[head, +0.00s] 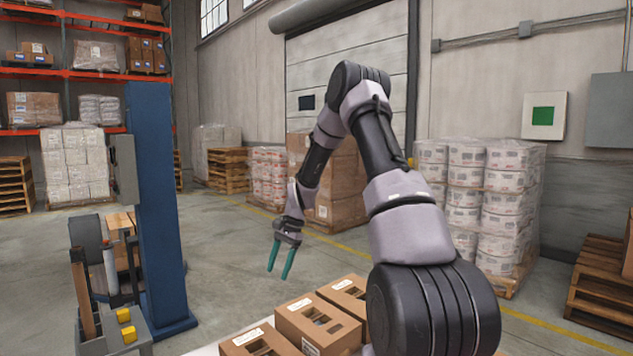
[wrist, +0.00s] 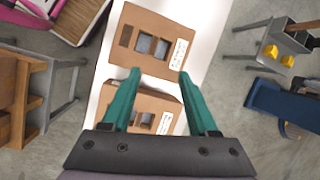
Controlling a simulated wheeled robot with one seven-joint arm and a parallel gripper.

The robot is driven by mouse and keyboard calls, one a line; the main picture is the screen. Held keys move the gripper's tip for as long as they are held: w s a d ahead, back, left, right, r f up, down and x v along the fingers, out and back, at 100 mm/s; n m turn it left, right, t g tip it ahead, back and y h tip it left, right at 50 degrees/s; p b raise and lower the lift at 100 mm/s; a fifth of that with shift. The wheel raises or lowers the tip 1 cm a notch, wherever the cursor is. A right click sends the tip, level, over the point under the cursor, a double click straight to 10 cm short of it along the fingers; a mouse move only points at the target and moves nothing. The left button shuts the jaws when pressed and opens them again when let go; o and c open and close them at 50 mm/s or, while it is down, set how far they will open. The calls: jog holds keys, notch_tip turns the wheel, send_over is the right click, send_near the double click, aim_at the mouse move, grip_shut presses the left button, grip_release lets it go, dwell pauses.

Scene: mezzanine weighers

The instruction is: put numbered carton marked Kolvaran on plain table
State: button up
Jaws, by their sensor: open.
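Several brown cartons with cut-out openings and white labels stand in a row at the bottom of the head view: a left one (head: 258,343), a middle one (head: 317,327) and a right one (head: 347,292). The label writing is too small to read, so I cannot tell which is marked Kolvaran. The wrist view shows a farther carton (wrist: 131,40) and a nearer one (wrist: 156,98) on a white tabletop (wrist: 205,25). I cannot tell whether this is the plain table. My gripper (head: 280,259) is open and empty above the cartons, its green fingers apart (wrist: 160,73).
A blue column (head: 155,200) stands at left, beside a grey stand with yellow blocks (head: 124,316). Wrapped pallet stacks (head: 480,200) stand at right. In the wrist view a wooden-topped piece (wrist: 35,85) and a pink-sided container (wrist: 75,20) lie left of the white table.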

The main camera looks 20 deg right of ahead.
jog(key=s+r+n+t+h, duration=0.1)
jog(key=s+r, duration=0.3)
jog(key=r, duration=0.4)
jog(key=s+r+n+t, duration=0.1)
jog(key=s+r+n, duration=0.1)
jog(key=s+r, duration=0.45)
jog(key=s+r+n+t+h, duration=0.1)
jog(key=s+r+t, duration=0.1)
jog(key=r, duration=0.8)
jog(key=s+r+n+t, duration=0.1)
jog(key=s+r, duration=0.3)
jog(key=s, duration=0.5)
jog(key=s+r+n+t, duration=0.2)
jog(key=s+r, duration=0.1)
jog(key=s, duration=0.7)
jog(key=shift+a+r+t, duration=0.3)
jog(key=shift+r+t, duration=0.1)
jog(key=shift+w, duration=0.1)
jog(key=shift+c, duration=0.8)
